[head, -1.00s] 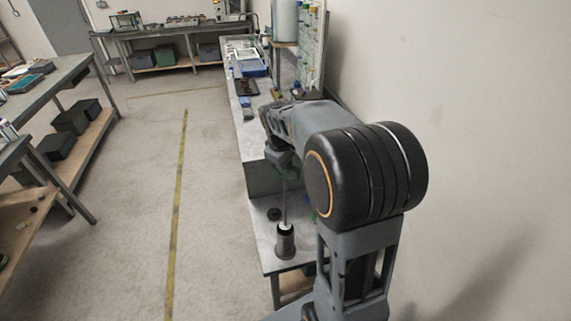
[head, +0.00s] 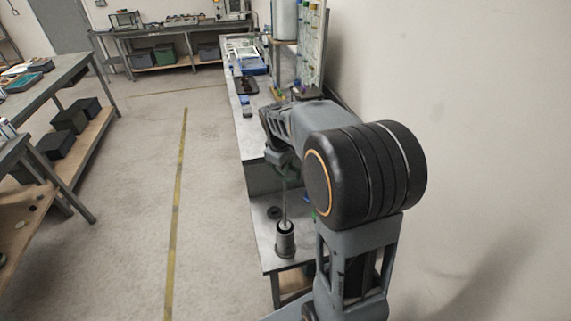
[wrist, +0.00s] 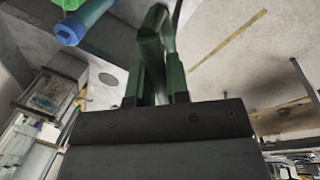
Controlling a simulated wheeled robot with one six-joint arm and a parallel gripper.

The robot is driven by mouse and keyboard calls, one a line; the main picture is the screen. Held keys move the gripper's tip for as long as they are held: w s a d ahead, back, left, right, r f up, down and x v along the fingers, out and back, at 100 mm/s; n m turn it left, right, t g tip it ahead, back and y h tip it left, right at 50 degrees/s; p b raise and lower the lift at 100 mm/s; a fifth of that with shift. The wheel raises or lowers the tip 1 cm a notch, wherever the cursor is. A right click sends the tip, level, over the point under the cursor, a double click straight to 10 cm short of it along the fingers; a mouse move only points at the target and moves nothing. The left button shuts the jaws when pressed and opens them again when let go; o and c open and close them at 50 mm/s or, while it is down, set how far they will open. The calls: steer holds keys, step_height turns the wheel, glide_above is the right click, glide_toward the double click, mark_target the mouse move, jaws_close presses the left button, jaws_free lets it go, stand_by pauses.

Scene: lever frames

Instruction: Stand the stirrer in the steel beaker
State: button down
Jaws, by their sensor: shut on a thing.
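My arm hides part of the bench behind the gripper.
A blue and green item (wrist: 84,20) shows at upper left in the wrist view. A blue tray (head: 251,62) stands farther back. The wall closes off the right side.

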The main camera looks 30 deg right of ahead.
steer(key=b, duration=0.4)
glide_above(285, 196)
steer(key=shift+w+d+f, duration=0.1)
steer(key=shift+f, duration=1.5)
steer(key=shift+w+d+f, duration=0.1)
steer(key=shift+f, duration=1.45)
steer(key=shift+f+b, duration=2.75)
steer(key=shift+f, duration=1.15)
steer(key=shift+f+b, duration=0.9)
steer(key=shift+f, duration=0.15)
steer(key=c, duration=1)
jaws_free()
steer(key=shift+r, duration=0.1)
steer(key=r, duration=0.4)
steer(key=s+a+r, duration=0.1)
steer(key=r, duration=0.4)
steer(key=a+r, duration=0.1)
steer(key=r, duration=0.3)
steer(key=shift+s+a+r+p, duration=0.2)
steer(key=shift+r+p, duration=0.05)
steer(key=shift+p, duration=0.05)
